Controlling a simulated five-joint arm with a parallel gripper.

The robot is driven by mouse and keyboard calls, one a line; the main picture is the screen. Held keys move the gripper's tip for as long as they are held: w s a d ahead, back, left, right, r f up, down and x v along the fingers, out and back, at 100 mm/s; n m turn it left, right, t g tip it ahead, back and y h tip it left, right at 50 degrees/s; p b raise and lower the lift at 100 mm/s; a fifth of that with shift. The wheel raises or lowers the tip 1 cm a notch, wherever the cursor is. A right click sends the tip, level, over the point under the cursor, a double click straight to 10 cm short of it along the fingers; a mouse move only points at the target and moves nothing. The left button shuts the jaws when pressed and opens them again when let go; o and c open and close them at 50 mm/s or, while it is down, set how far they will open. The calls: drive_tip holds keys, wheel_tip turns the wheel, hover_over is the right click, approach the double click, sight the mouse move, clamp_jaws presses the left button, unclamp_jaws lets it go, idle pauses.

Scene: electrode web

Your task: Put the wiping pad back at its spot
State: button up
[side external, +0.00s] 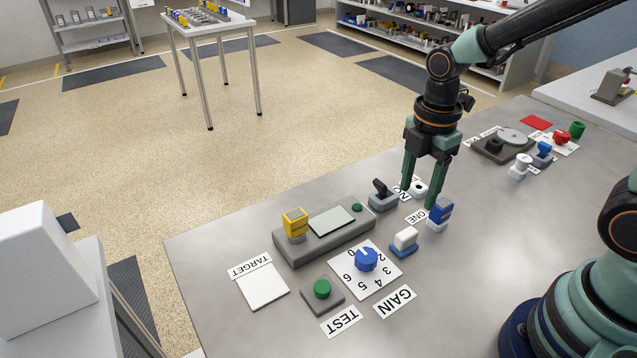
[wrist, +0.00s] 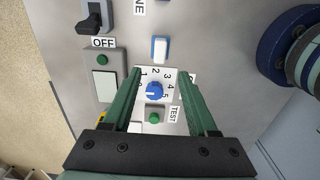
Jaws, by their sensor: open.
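Nothing in view is marked as the wiping pad. A small white block on a blue base (side external: 404,239) looks most like one; it lies on the grey table beside the numbered dial card (side external: 350,281). It also shows in the wrist view (wrist: 160,49), beyond my fingertips. A blue block on a white base (side external: 438,214) stands close by, near my right finger. My gripper (side external: 418,197) points down, open and empty, with its fingers apart. In the wrist view my gripper (wrist: 157,74) has the dial's blue knob (wrist: 154,91) showing between its fingers. I cannot tell which spot is the pad's.
A white TARGET square (side external: 263,287), a green button (side external: 322,289), and a grey console (side external: 325,236) with a yellow block (side external: 295,222) stand at the front left. A black-levered switch (side external: 382,196) is near my fingers. A red square (side external: 536,122) lies at the back.

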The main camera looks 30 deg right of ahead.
drive_tip(key=s+d+r+m+t, duration=0.1)
drive_tip(key=d+r+m+t, duration=0.1)
drive_tip(key=r+m, duration=0.3)
drive_tip(key=s+d+r+m+t, duration=0.1)
drive_tip(key=r+m+t, duration=0.2)
drive_tip(key=m, duration=1)
wheel_tip(320, 180, up, 4)
drive_tip(key=shift+s+d+f+t, duration=0.2)
drive_tip(key=shift+s+d+t, duration=0.1)
drive_tip(key=shift+d, duration=0.1)
